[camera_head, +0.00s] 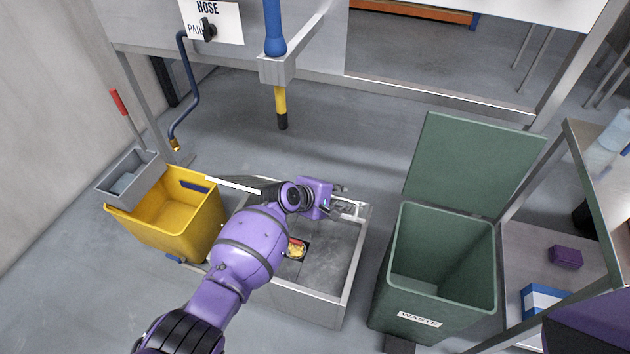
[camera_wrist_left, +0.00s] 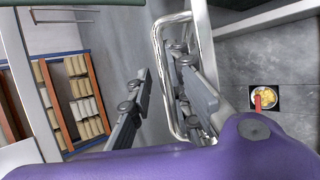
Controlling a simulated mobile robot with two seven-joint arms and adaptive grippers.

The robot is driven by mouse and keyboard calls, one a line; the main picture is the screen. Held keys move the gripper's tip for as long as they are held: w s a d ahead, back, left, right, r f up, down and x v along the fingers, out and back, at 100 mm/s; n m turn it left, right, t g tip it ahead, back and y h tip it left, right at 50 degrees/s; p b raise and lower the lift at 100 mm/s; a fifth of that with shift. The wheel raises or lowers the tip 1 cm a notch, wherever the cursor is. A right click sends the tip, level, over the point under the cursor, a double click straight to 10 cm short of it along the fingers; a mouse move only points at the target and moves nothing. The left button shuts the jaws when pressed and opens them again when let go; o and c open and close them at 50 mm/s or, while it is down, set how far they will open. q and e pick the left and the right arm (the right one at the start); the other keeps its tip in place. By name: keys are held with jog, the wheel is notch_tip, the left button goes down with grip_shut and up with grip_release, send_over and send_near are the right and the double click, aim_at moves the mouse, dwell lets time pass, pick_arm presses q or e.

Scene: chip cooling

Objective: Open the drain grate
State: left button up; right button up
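A grey metal floor basin (camera_head: 328,262) stands in the middle of the head view. In its floor is a dark square drain opening (camera_head: 288,268) with a yellow and red item (camera_head: 297,248) in it, which also shows in the left wrist view (camera_wrist_left: 265,98). My left gripper (camera_head: 350,206) is over the basin's back right corner. In the left wrist view its fingers (camera_wrist_left: 163,82) are apart, with a side of a shiny bent-metal loop (camera_wrist_left: 159,60) between them. I cannot tell whether the loop belongs to the grate. My arm hides part of the basin. My right gripper is out of view.
A yellow mop bucket (camera_head: 168,218) stands left of the basin. A green waste bin (camera_head: 440,262) with a raised lid (camera_head: 468,165) stands close on the right, then a shelf. A yellow-black hose end (camera_head: 281,108) hangs behind.

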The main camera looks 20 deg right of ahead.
pick_arm(q)
jog(key=shift+r, duration=0.15)
jog(key=shift+a+r+p, duration=0.55)
jog(key=shift+r+p, duration=0.35)
jog(key=shift+p, duration=0.1)
jog(key=p+v, duration=0.3)
jog(key=shift+w+r, duration=0.1)
jog(key=shift+r, duration=0.35)
jog(key=shift+p+v, duration=1)
jog(key=shift+v, duration=0.4)
jog(key=shift+r, duration=0.25)
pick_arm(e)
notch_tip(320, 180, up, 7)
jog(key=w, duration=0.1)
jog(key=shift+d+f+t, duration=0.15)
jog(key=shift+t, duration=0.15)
pick_arm(q)
jog(key=shift+f, duration=0.1)
